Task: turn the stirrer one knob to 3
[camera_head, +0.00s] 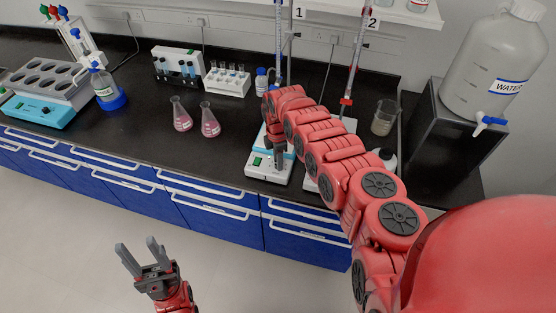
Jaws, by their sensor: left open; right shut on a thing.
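Stirrer one (254,174) is the white and light-blue unit below the burette labelled 1, near the front edge of the black bench. A small green switch (257,161) shows on its front left. My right gripper (278,166) points down at the front of stirrer one and is shut on its knob. The gripper hides the knob, so its setting cannot be read. My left gripper (139,256) is open and empty, in front of the blue drawers and well away from the stirrers.
My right arm covers much of stirrer two (310,171), just to the right. Two flasks with pink liquid (181,115) stand left of the stirrers. A beaker (384,118) and a water tank (490,65) are at the right. The bench between flasks and stirrer one is clear.

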